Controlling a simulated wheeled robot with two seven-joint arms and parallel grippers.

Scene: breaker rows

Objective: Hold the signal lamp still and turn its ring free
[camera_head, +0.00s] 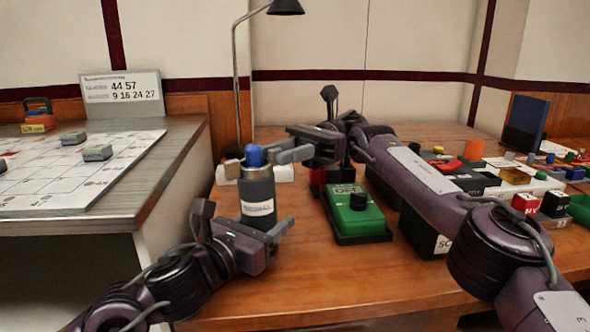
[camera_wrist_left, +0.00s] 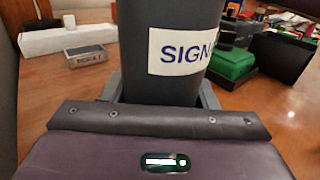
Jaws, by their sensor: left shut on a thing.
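The signal lamp (camera_head: 257,200) is an upright dark grey cylinder with a white label and a blue top (camera_head: 254,156). In the left wrist view the lamp body (camera_wrist_left: 170,75) rises between the fingers, label facing the camera. My right gripper (camera_head: 290,150) is at the height of the ring and blue top, with a finger close to their right side. Its grip there is unclear.
A green box (camera_head: 357,218) with a black knob stands right of the lamp. A small plate marked SIGNAL (camera_wrist_left: 86,55) lies behind it, near a white block (camera_wrist_left: 50,42). Coloured parts crowd the right side. A desk lamp pole (camera_head: 236,80) rises behind. The front table is clear.

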